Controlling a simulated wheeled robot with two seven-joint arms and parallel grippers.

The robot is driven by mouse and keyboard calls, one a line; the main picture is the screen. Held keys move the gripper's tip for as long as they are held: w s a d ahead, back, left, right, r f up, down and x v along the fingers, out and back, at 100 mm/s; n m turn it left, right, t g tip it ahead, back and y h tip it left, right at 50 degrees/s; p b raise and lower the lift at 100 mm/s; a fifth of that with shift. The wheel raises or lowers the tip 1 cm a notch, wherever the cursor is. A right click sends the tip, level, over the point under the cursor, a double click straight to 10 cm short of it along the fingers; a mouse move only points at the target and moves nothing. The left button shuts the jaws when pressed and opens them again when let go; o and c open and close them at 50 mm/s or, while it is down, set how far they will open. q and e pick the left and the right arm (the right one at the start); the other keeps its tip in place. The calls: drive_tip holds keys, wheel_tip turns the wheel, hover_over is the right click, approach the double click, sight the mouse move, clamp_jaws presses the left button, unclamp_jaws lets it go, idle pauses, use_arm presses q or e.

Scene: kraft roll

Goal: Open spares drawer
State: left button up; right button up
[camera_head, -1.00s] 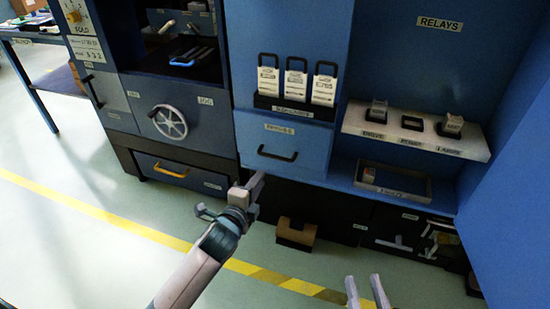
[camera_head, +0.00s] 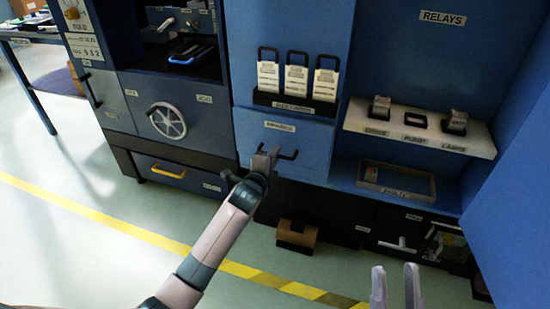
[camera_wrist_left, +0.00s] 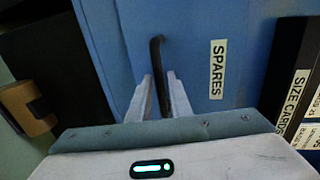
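The spares drawer (camera_head: 312,141) is a blue front with a black bar handle (camera_head: 288,156), and it looks closed. In the left wrist view the drawer (camera_wrist_left: 195,45) carries a SPARES label, and its black handle (camera_wrist_left: 157,65) runs down between my fingers. My left gripper (camera_head: 268,157) is at the left part of the handle. Its fingers (camera_wrist_left: 161,92) are apart, one on each side of the bar, with a narrow gap visible. My right gripper (camera_head: 395,285) is open and empty at the bottom of the head view, away from the drawer.
A rack of size cards (camera_head: 293,104) stands above the drawer. A shelf (camera_head: 425,133) with relay parts is to the right, above an open tray (camera_head: 396,182). The floor in front is clear, with a yellow line (camera_head: 130,228).

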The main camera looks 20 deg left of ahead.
use_arm(q)
drive_tip(key=shift+w, duration=0.3)
drive_tip(key=shift+c, duration=0.6)
clamp_jaws()
drive_tip(key=shift+s, duration=0.1)
